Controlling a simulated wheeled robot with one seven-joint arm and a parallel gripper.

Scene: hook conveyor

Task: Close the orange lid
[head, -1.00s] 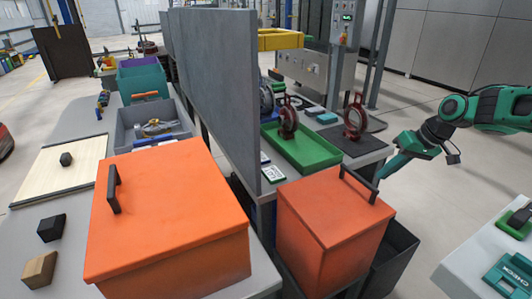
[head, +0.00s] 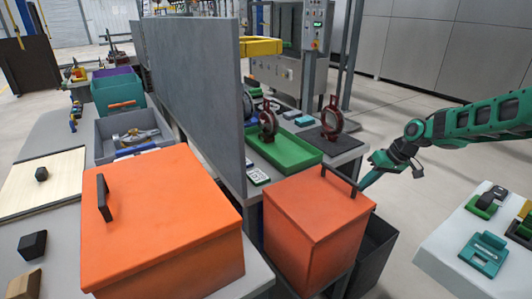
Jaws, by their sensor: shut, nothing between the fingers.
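Two orange boxes with orange lids and black handles are in the head view. The larger orange box (head: 165,225) stands on the table at the left, and its lid lies flat on top. The smaller orange box (head: 315,225) stands lower, right of the grey partition, and its lid also looks flat, with a black handle (head: 339,180) at its right edge. My gripper (head: 366,183) is at the right side of the smaller box, close to the handle. It is shut and empty. I cannot tell whether it touches the handle or lid.
A grey partition (head: 190,85) stands between the two boxes. A green tray (head: 285,152) with a dark red ring part is behind the smaller box. A dark open bin (head: 372,255) is beside it. A white table (head: 450,250) with teal parts is at the right.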

